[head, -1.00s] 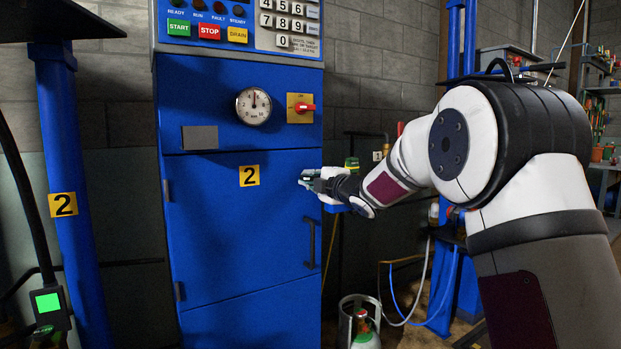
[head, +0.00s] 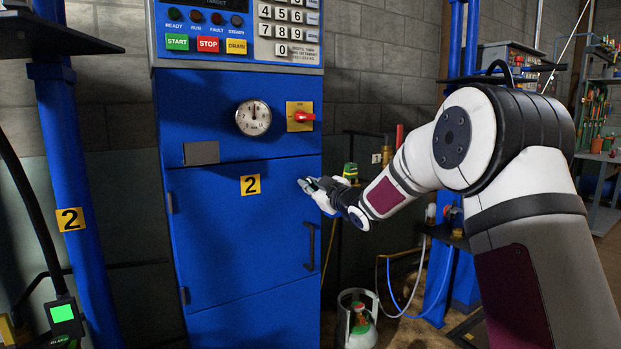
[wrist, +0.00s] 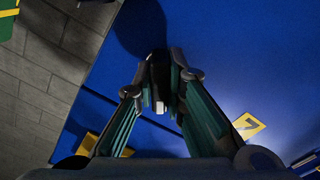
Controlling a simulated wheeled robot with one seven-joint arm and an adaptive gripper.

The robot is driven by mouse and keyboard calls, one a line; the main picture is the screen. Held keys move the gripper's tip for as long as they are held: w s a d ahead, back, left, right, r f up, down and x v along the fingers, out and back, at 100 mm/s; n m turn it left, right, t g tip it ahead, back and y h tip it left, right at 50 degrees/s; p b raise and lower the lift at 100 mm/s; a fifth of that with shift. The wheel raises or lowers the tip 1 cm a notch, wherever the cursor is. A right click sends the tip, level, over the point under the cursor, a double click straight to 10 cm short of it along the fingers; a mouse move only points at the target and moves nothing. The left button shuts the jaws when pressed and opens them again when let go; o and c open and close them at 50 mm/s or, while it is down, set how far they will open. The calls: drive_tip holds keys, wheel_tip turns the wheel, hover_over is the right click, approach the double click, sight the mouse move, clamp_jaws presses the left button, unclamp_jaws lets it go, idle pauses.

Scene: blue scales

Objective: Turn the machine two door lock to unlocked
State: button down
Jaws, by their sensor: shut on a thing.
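The blue machine two (head: 235,270) has a closed front door (head: 215,225) with a yellow "2" label (head: 250,185); the label also shows in the wrist view (wrist: 248,126). My gripper (head: 308,184) is at the door's upper right edge, above the dark door handle (head: 309,245). In the wrist view my gripper (wrist: 160,100) is shut on a small dark and pale piece (wrist: 158,104) at the door edge, which appears to be the door lock. The fingers cover most of it, so its marks and exact angle cannot be read.
A round gauge (head: 253,118) and a red switch on a yellow plate (head: 300,116) are above the door. The keypad and start, stop and drain buttons (head: 208,44) are higher. A gas cylinder (head: 359,325) stands on the floor at right. A blue post (head: 75,220) is at left.

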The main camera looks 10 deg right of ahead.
drive_tip(key=m+p, duration=0.3)
drive_tip(key=m, duration=0.1)
drive_tip(key=shift+d+r, duration=0.1)
drive_tip(key=shift+m+p, duration=0.85)
drive_tip(key=shift+m, duration=0.65)
drive_tip(key=c, duration=1.6)
unclamp_jaws()
drive_tip(key=shift+c, duration=0.2)
drive_tip(key=v, duration=1.2)
